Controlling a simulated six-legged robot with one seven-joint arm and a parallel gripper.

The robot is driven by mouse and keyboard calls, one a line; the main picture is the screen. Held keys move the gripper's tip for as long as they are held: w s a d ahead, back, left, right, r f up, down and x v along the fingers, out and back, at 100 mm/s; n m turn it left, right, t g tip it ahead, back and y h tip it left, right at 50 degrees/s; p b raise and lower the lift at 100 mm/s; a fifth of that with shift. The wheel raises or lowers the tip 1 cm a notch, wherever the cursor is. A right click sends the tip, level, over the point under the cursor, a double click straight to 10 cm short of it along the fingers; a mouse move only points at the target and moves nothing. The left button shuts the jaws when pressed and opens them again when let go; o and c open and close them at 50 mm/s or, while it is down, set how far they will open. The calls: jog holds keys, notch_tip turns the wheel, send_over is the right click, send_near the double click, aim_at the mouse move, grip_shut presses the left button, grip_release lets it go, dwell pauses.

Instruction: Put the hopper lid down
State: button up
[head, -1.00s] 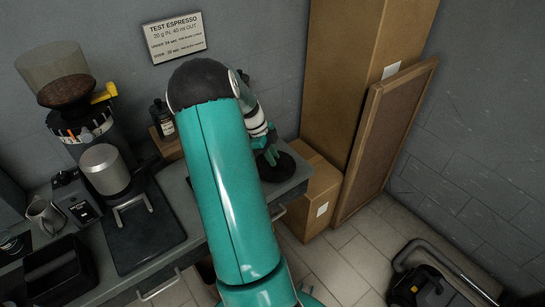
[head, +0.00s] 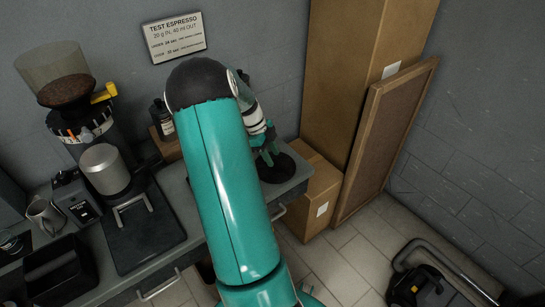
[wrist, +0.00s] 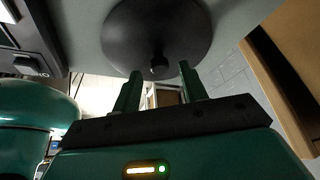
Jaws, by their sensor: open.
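The hopper lid (wrist: 143,33) is a dark round disc with a small knob (wrist: 159,67) at its middle. In the head view the lid (head: 286,171) lies on the right end of the grey counter, partly hidden by my gripper. My gripper (head: 268,157) is just above it, fingers pointing down at it. In the wrist view my gripper (wrist: 159,76) is open, with its fingertips apart near the knob and nothing visibly held between them. The grinder's clear hopper (head: 55,68) is open at the top, with brown beans inside.
A small wooden stand with a dark bottle (head: 161,119) is left of my arm. A cardboard box (head: 316,198) stands right of the counter, beside a tall carton (head: 352,60) and a framed board (head: 388,140). A black mat (head: 145,235) lies on the counter.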

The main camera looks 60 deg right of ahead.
jog(key=v, duration=1)
jog(key=shift+r, duration=0.35)
jog(key=shift+w, duration=0.15)
jog(key=w+a+r+n+t, duration=0.2)
jog(key=a+r+n, duration=0.3)
jog(key=a, duration=0.4)
jog(key=w+a+r+n+t, duration=0.25)
jog(key=a+n, duration=0.35)
jog(key=a, duration=0.3)
jog(key=w+a+r+n+t, duration=0.25)
jog(key=a+r+n, duration=0.3)
jog(key=a, duration=0.35)
jog(key=s+a+n+t, duration=0.1)
jog(key=s+a+n, duration=0.3)
jog(key=a+n, duration=0.5)
jog(key=s+a+r+n+t, duration=0.1)
jog(key=s+a+n+t, duration=0.1)
jog(key=s+a+n, duration=0.3)
jog(key=a+n, duration=0.4)
jog(key=a, duration=0.3)
jog(key=shift+a+r+y, duration=0.25)
jog(key=shift+r+y, duration=0.05)
